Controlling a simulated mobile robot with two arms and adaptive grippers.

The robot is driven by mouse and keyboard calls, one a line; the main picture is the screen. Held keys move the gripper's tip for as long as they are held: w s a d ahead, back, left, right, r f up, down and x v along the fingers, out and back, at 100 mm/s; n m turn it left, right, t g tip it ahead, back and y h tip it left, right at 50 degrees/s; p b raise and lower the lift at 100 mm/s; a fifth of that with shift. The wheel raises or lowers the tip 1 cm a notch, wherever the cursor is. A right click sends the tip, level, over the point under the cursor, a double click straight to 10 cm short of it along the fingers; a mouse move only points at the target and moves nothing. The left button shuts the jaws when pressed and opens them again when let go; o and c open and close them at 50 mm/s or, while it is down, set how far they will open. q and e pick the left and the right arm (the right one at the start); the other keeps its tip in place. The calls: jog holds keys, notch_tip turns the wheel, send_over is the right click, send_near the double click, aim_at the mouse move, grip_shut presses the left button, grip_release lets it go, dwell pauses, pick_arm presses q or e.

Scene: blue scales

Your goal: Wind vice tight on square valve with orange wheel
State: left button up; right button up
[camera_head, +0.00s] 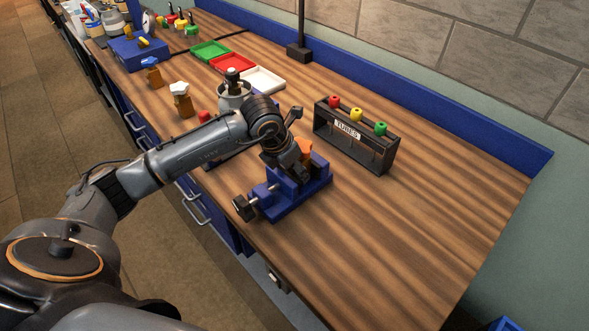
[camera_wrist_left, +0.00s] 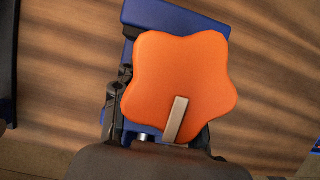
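The blue vice (camera_head: 290,195) stands near the table's front edge, with its dark screw end (camera_head: 243,208) pointing to the front left. The orange wheel (camera_head: 303,148) sits above the vice, partly hidden by my left gripper (camera_head: 288,158). In the left wrist view the lobed orange wheel (camera_wrist_left: 180,75) fills the middle, with a pale strip across its lower part, and the blue vice (camera_wrist_left: 170,14) shows behind it. The valve body under the wheel is hidden. My left gripper is close beside the wheel. Its fingers are not clear enough to show whether they touch it. My right gripper is out of view.
A black tube rack (camera_head: 352,140) with red, yellow and green caps stands behind the vice. Green (camera_head: 210,51), red (camera_head: 233,63) and white (camera_head: 262,79) trays lie farther left. A white-topped valve (camera_head: 181,98) stands left of my arm. The table's right side is clear.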

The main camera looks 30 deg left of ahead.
pick_arm(q)
jog(key=o, duration=0.4)
jog(key=v, duration=1.2)
